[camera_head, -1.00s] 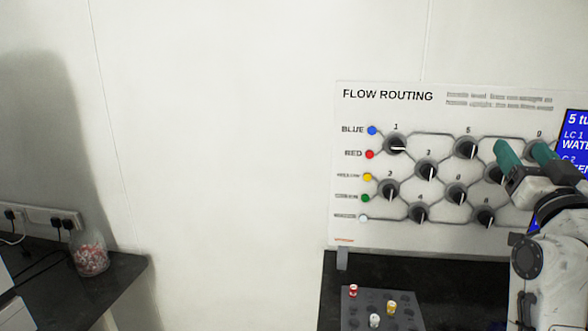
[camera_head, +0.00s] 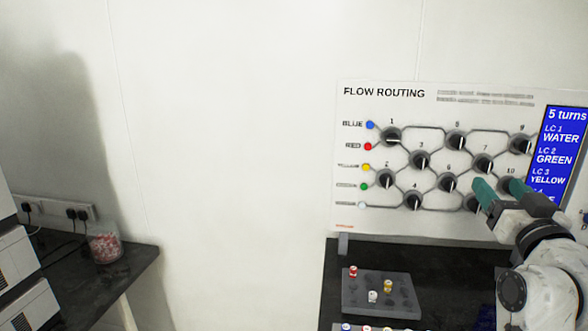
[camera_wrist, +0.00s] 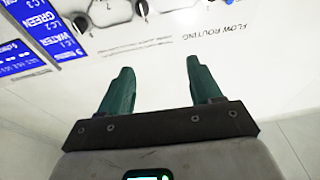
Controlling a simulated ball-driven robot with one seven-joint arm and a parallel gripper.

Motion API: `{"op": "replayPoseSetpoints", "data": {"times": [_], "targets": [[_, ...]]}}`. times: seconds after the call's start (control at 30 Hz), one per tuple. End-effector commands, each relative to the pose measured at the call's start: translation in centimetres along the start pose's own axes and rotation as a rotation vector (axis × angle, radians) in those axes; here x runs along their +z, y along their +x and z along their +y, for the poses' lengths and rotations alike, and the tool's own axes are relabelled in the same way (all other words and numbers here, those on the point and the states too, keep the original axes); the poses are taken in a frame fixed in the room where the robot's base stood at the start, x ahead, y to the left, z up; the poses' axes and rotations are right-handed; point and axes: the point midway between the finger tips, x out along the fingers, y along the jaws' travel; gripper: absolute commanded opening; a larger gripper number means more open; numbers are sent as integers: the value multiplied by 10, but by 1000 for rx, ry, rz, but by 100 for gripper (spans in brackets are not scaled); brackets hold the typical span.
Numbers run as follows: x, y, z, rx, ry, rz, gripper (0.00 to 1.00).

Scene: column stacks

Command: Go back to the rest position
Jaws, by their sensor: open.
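My gripper (camera_head: 501,187) has two green fingers and is in the head view at the right, in front of the lower right part of the white flow routing panel (camera_head: 385,218). In the wrist view the fingers (camera_wrist: 160,85) stand wide apart with nothing between them. The panel shows upside down beyond them, and its blue screen (camera_wrist: 45,35) is at the upper left. The fingers cover part of the panel's lower right knobs in the head view.
A dark bench (camera_head: 330,290) stands below the panel, with a grey rack (camera_head: 352,307) holding a few coloured caps. At the left, a jar (camera_head: 105,245) stands on another dark bench (camera_head: 85,285). White wall lies between the benches.

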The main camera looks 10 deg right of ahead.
Motion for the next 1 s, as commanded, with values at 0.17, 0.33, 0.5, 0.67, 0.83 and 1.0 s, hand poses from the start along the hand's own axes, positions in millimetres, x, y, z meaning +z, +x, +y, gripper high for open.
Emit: {"op": "replayPoseSetpoints", "data": {"times": [0.17, 0.33, 0.5, 0.67, 0.83, 1.0], "targets": [[50, -19, -19, -34, -2, -139, 64], [113, -53, -42, -75, -6, -324, 64], [198, -122, -72, -133, -22, -608, 64], [262, -204, -90, -178, -47, -877, 64], [300, -279, -97, -207, -76, -1097, 64], [321, -343, -99, -226, -106, -1274, 64]]}}
